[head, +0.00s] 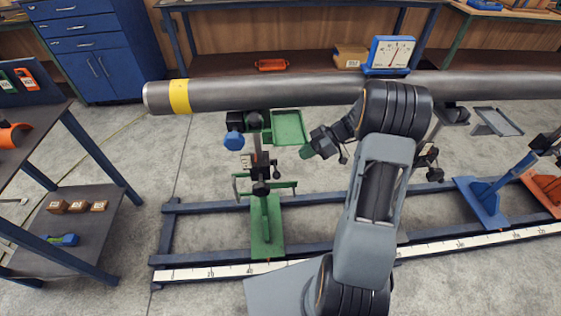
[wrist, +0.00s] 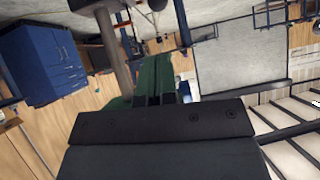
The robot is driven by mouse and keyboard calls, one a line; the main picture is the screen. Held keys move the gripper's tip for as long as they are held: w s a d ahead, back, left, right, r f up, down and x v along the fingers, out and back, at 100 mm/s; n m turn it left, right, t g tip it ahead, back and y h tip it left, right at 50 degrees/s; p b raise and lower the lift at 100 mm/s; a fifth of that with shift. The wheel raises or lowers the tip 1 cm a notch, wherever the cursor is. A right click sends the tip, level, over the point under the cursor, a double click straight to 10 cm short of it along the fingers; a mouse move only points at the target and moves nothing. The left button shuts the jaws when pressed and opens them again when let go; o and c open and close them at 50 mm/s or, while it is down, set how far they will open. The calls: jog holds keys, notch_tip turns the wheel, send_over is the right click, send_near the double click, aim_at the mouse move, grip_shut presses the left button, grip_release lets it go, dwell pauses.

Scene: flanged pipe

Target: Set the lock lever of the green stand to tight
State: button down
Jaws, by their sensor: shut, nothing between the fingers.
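The green stand (head: 265,225) stands on the blue floor rails under the left part of the pipe, with an upright post and a dark clamp collar (head: 260,189). A thin dark lever with a black knob (head: 276,174) sits beside the post; I cannot tell for sure whether it is the lock lever, nor its setting. My gripper (head: 306,152) has green fingertips and is right of the post, just below the green tray (head: 289,127), apart from the lever. In the wrist view the green fingers (wrist: 154,80) are together and empty; the lever cannot be made out there.
The long grey pipe (head: 270,93) with a yellow band runs above the stand. A blue handwheel (head: 234,140) is left of the post. Blue (head: 482,203) and orange (head: 546,188) stands are at right. A side table (head: 75,215) is at left. Floor between is free.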

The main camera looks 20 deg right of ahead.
aim_at(275, 172)
jog(key=shift+s+d, duration=0.1)
jog(key=shift+d, duration=0.2)
jog(key=shift+f, duration=0.1)
jog(key=x, duration=1)
jog(key=shift+f, duration=0.1)
